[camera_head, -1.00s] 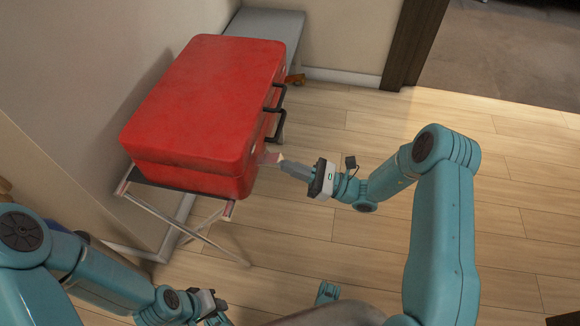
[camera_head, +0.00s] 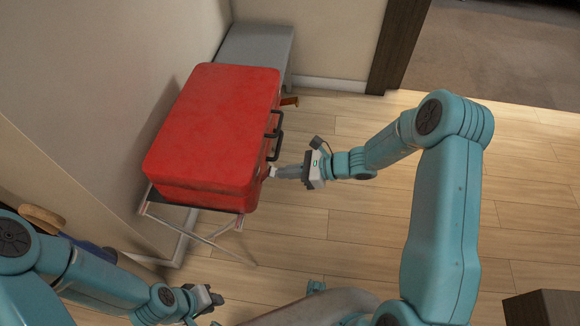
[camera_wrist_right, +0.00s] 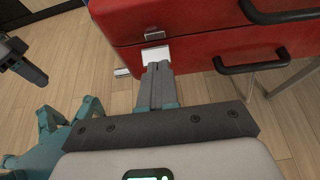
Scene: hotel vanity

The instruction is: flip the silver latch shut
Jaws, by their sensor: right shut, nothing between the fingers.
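A red suitcase (camera_head: 215,125) lies on a folding stand (camera_head: 218,240). The silver latch (camera_wrist_right: 154,55) is on its front face, at the seam between lid and base, below a small silver plate (camera_wrist_right: 154,35) on the lid. It shows as a small pale patch in the head view (camera_head: 272,171). My right gripper (camera_head: 278,172) is shut and empty. In the right wrist view its fingertips (camera_wrist_right: 157,66) are at the latch's lower edge; I cannot tell whether they touch, and they hide part of it. My left gripper (camera_head: 213,299) is low in the head view, away from the suitcase; its jaws are unclear.
Two black handles (camera_head: 273,145) stick out of the suitcase's front, beside the latch. A grey bench (camera_head: 257,48) stands behind, by the wall. A brown box (camera_head: 543,307) is at the lower right. The wooden floor (camera_head: 380,230) in front is open.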

